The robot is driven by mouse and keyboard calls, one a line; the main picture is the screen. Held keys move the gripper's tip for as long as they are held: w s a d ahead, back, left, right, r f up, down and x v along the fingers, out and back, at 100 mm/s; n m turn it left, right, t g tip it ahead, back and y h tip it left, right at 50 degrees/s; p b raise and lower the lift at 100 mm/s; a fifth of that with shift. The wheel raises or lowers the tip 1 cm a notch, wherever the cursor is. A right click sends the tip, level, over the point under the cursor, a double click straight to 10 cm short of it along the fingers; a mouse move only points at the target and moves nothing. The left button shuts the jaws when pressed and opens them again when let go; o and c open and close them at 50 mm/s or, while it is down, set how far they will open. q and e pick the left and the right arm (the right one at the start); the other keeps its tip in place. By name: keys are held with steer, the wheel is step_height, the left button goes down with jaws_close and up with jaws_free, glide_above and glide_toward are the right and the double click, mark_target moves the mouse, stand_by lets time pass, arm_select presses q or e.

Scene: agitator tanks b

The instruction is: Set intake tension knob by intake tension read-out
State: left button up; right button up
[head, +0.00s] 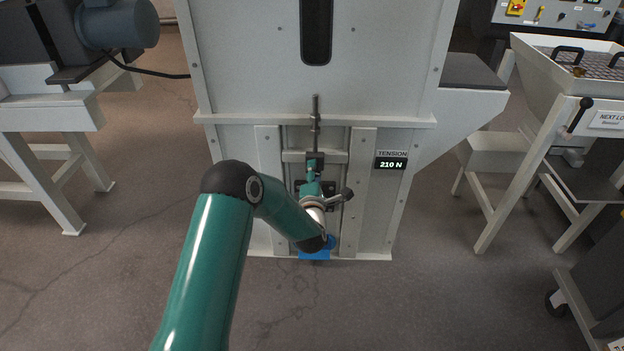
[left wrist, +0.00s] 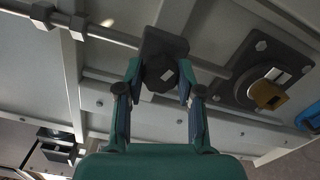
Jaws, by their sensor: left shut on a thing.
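The intake tension knob (left wrist: 161,75) is a dark lobed knob with a small pale mark, set in front of a dark block on a long rod. My left gripper (left wrist: 160,84) is shut on it, one finger on each side. The tension read-out (head: 391,163) is to the right of the gripper, on the panel, and shows 210 N. My right gripper is not in view.
The threaded rod (head: 316,115) runs upright above the gripper. A dark plate with a yellowish part (left wrist: 267,94) is beside the knob in the wrist view. A blue part (head: 317,253) is at the panel's foot. Stands flank the machine; the floor (head: 110,270) at left is clear.

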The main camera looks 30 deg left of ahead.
arm_select(q)
steer(key=shift+s+a+f+n, duration=0.2)
steer(key=shift+f+n, duration=0.1)
steer(key=shift+f, duration=0.1)
steer(key=o, duration=1.2)
steer(key=shift+c, duration=0.2)
steer(key=shift+w+d+r, duration=0.1)
steer(key=shift+r, duration=0.1)
steer(key=v, duration=1.2)
steer(key=shift+f, duration=0.1)
